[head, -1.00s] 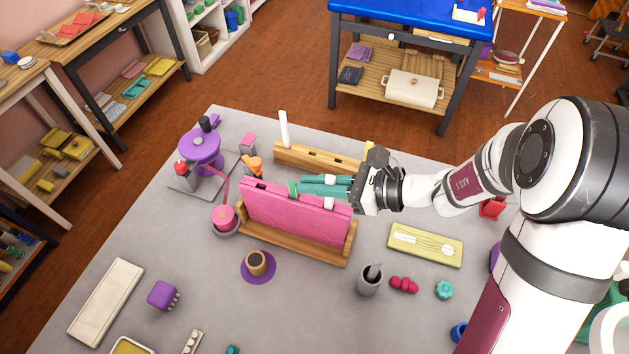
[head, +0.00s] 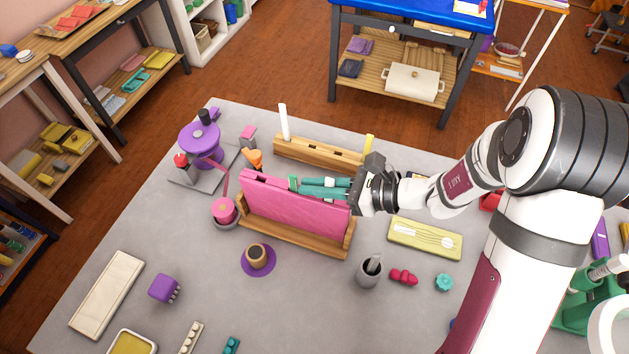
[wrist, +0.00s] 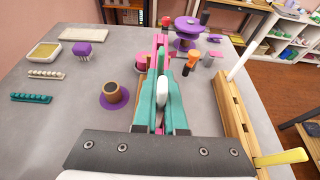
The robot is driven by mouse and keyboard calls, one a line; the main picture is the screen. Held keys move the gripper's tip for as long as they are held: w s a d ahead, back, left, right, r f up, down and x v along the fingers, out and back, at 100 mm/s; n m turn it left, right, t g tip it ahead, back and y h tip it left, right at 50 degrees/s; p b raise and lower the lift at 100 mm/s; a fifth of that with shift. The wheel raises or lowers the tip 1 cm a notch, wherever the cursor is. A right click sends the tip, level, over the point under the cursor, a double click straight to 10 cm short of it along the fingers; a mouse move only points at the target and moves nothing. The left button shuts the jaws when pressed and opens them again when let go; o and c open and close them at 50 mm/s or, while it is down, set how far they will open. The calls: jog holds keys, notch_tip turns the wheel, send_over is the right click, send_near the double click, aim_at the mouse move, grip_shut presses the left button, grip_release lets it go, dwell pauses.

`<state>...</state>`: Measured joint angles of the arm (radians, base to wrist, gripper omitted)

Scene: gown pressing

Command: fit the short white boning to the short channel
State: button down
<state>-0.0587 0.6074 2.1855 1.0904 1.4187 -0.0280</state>
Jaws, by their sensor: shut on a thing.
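The pink gown panel (head: 292,216) stands upright in a wooden holder (head: 290,240). My gripper (head: 318,187), with green fingers, is at the panel's top edge toward its right end. It is shut on the short white boning, whose rounded white end (wrist: 162,89) shows between the fingers in the wrist view. The boning's lower part is hidden, so I cannot tell how deep it sits in a channel. A wooden rack (head: 318,152) behind the panel holds a taller white boning (head: 284,123) and a yellow boning (head: 369,145), both upright.
A cup on a purple saucer (head: 258,260) and a grey mortar (head: 369,271) are in front. A yellow tray (head: 425,238) lies right. The front middle of the table is clear.

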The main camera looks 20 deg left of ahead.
jog(key=shift+f, duration=0.15)
jog(key=shift+f, duration=0.35)
jog(key=shift+r, duration=0.15)
jog(key=shift+r, duration=0.45)
jog(key=shift+f, duration=0.1)
dwell(1.0)
jog(key=shift+f, duration=0.55)
jog(key=c, duration=0.9)
grip_release()
